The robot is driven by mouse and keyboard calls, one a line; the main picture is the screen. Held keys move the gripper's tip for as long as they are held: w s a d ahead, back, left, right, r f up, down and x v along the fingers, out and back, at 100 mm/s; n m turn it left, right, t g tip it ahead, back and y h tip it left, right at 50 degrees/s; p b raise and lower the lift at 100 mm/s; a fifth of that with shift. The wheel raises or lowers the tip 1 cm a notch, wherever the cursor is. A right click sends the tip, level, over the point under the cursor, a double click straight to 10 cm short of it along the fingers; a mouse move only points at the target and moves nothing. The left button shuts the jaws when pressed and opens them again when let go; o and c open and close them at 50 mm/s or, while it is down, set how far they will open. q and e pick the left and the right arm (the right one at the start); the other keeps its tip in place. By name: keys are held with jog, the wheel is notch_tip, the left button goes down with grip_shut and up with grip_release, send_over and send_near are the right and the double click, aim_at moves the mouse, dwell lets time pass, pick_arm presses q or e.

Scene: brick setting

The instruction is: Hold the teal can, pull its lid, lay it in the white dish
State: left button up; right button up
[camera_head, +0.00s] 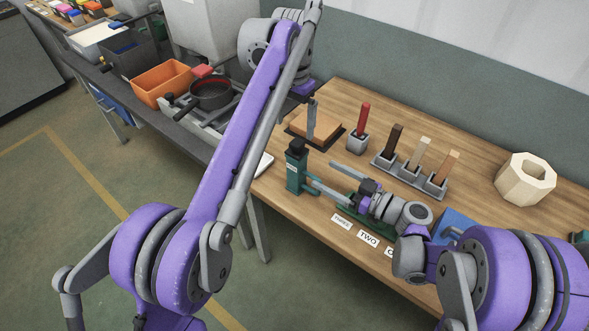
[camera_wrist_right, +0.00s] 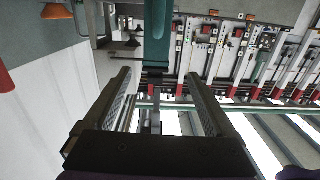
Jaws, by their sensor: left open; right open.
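The teal can (camera_head: 295,176) with a black knobbed lid (camera_head: 297,147) stands upright near the left end of the wooden table. My right gripper (camera_head: 322,174) is open, with its fingers pointing at the can from the right. In the right wrist view, a teal body (camera_wrist_right: 157,45), apparently the can, shows ahead between the open fingers (camera_wrist_right: 158,76); I cannot tell whether they touch it. My left gripper (camera_head: 309,116) is open, above and behind the can, over a brown square block. A white flat edge (camera_head: 265,163), possibly the dish, is mostly hidden behind my left arm.
The square block (camera_head: 318,127) lies on a dark base behind the can. A red-handled holder (camera_head: 358,140) and a grey rack (camera_head: 409,174) of sticks stand behind my right gripper. A cream ring (camera_head: 525,180) is at right. An orange bin (camera_head: 161,82) is on the left bench.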

aim_at(303, 159)
pick_arm(q)
jog(key=shift+w+d, duration=0.25)
jog(key=shift+d, duration=0.15)
pick_arm(e)
jog(key=x, duration=1)
jog(key=shift+w+a+r, duration=0.1)
jog(key=shift+w+r, duration=0.2)
jog(key=shift+w, duration=0.15)
grip_shut()
pick_arm(q)
jog(key=shift+c, duration=0.3)
